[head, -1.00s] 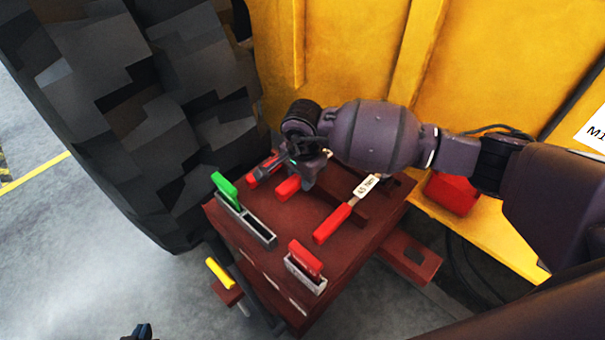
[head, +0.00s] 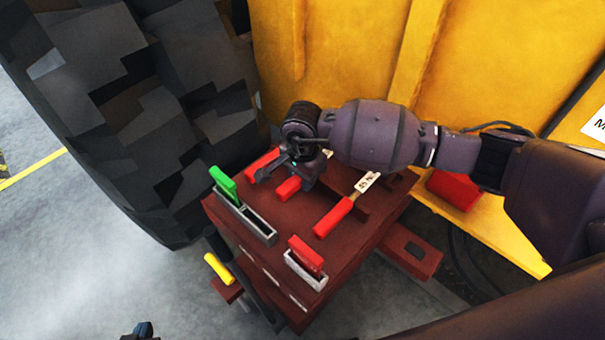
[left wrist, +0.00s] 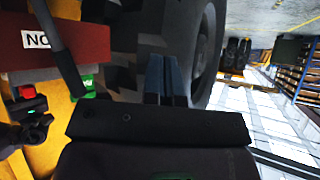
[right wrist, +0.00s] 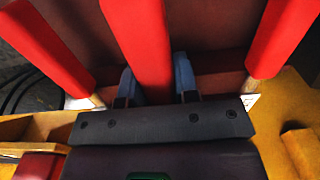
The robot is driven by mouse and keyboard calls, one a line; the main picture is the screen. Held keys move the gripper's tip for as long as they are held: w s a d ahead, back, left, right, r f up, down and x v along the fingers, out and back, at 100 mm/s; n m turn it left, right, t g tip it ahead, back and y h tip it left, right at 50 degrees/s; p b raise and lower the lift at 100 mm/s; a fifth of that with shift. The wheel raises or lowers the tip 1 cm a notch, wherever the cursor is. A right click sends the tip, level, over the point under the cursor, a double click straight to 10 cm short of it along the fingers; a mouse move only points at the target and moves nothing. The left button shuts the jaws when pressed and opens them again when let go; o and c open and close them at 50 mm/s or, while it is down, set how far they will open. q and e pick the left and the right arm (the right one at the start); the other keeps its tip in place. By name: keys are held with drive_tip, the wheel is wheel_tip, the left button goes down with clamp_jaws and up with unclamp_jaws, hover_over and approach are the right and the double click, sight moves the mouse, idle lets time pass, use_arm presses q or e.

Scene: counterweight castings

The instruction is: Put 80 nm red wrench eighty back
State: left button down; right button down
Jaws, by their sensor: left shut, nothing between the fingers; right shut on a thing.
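Three red wrench handles lie side by side on the dark red cart top, and the middle one (head: 288,187) is in the grip of my right gripper (head: 283,176). In the right wrist view its red handle (right wrist: 138,40) runs between the two blue fingers (right wrist: 156,83). The label of this wrench is hidden, so I cannot read its value. The near handle (head: 333,218) has a white label too small to read surely. The far handle (head: 263,160) is partly covered by my gripper. My left gripper (head: 142,329) is shut and empty at the bottom edge, with its fingers (left wrist: 165,80) together.
On the cart (head: 240,255) stand a grey holder (head: 262,232) with a green handle (head: 222,180) and a small holder (head: 304,272) with a red block (head: 305,252). A yellow handle (head: 218,268) sits at the side. A big tyre (head: 130,110) and yellow machine wall (head: 350,50) stand close behind.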

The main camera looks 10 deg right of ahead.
drive_tip(key=shift+f+b, duration=0.4)
drive_tip(key=shift+f, duration=0.45)
drive_tip(key=shift+f+b, duration=0.3)
drive_tip(key=shift+f, duration=0.3)
idle(0.9)
drive_tip(key=c, duration=0.8)
unclamp_jaws()
drive_tip(key=shift+f, duration=0.1)
